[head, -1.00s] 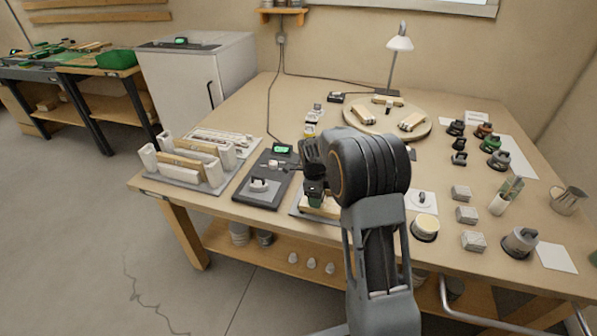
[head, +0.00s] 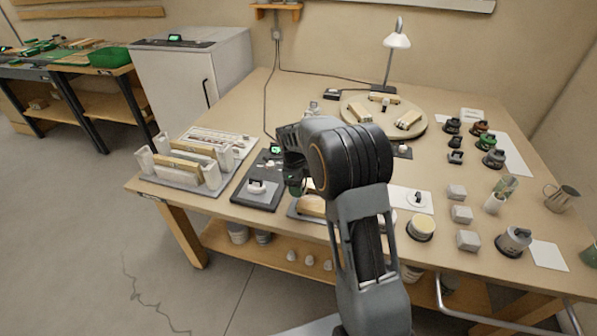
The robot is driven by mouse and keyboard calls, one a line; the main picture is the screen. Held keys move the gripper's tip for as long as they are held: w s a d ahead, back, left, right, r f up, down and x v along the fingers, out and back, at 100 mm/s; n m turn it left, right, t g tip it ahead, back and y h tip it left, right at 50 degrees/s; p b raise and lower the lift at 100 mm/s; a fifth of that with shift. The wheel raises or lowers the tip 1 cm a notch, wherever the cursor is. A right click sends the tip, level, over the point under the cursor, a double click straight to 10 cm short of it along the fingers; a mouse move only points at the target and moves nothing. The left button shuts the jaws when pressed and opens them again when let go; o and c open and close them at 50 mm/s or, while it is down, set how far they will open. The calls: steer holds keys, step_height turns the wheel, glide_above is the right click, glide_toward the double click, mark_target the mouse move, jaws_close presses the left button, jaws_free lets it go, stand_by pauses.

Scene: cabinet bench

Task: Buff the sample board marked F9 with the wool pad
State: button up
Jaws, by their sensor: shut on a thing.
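My gripper (head: 292,172) is shut on a small dark green pad (head: 295,188), mostly hidden by the gripper and arm. I cannot tell whether it is the wool pad. The pad is held above the bench, just left of a pale wooden board (head: 311,206) lying on a grey plate near the front edge. My arm hides part of that board. Other pale boards stand in the white rack (head: 183,168) at the left and lie on the round turntable (head: 383,132) at the back. No F9 mark is readable on any board.
A dark station (head: 259,195) with a knob lies left of the gripper. At right stand a cream-topped pot (head: 421,227), grey blocks (head: 461,214), several knobbed pads (head: 493,158) and a metal jug (head: 561,197). A lamp (head: 396,42) stands at the back.

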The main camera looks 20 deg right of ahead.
steer(key=shift+r+p, duration=1.1)
steer(key=shift+r, duration=0.85)
steer(key=shift+d, duration=0.1)
